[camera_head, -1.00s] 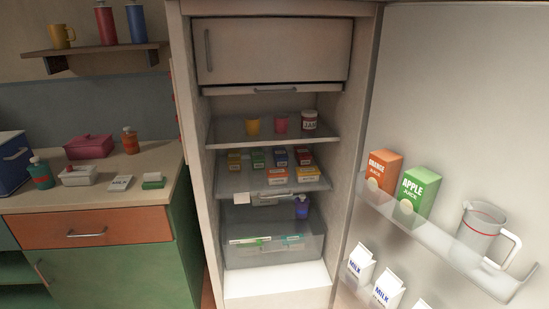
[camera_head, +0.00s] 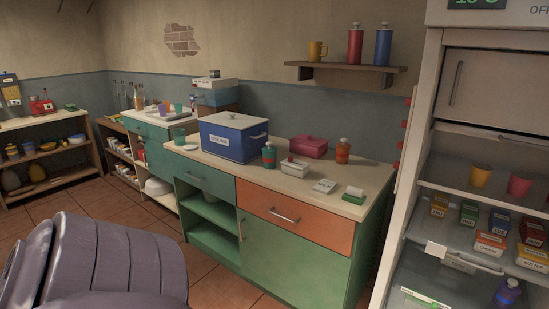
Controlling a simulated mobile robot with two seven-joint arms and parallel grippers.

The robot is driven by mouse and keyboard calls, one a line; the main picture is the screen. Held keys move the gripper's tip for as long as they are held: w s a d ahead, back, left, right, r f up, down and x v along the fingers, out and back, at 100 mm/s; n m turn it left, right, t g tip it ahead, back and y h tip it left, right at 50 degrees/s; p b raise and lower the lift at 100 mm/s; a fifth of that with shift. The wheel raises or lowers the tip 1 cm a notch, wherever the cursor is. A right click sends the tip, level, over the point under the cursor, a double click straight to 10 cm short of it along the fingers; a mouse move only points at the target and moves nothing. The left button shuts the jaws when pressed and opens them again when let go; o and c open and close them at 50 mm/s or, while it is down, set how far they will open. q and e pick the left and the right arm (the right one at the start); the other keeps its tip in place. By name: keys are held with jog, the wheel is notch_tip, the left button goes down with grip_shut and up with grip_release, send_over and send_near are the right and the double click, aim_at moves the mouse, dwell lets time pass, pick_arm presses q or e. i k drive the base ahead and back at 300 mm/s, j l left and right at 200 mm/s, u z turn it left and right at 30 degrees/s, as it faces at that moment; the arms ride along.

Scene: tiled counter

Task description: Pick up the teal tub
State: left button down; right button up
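I cannot single out a teal tub for sure. A teal bottle with an orange band (camera_head: 269,156) stands in front of the cooler. Neither of my grippers shows in the view.
The blue cooler (camera_head: 234,138), a dark pink box (camera_head: 309,147) and a white box (camera_head: 295,167) stand on the counter. The open fridge (camera_head: 410,160) is at right. A large grey-purple rounded form fills the lower left; I cannot tell what it is.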

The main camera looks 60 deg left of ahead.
aim_at(269, 159)
jog(key=u, duration=2.1)
jog(key=i+j+z, duration=0.15)
jog(key=z, duration=0.35)
jog(key=i+j+z, duration=0.2)
jog(key=j, duration=0.2)
jog(key=j+z, duration=0.2)
jog(key=j, duration=0.2)
jog(key=i+j, duration=0.15)
jog(key=j, duration=0.35)
jog(key=i+j+z, duration=0.1)
jog(key=j, duration=0.4)
jog(key=i+j+z, duration=0.1)
jog(key=j, duration=0.45)
jog(key=i+j, duration=0.15)
jog(key=j, duration=0.35)
jog(key=j+z, duration=0.1)
jog(key=j, duration=0.45)
jog(key=i+j, duration=0.1)
jog(key=j, duration=0.2)
jog(key=i+j, duration=0.15)
jog(key=j, duration=0.15)
jog(key=i+j, duration=0.1)
jog(key=j, duration=0.2)
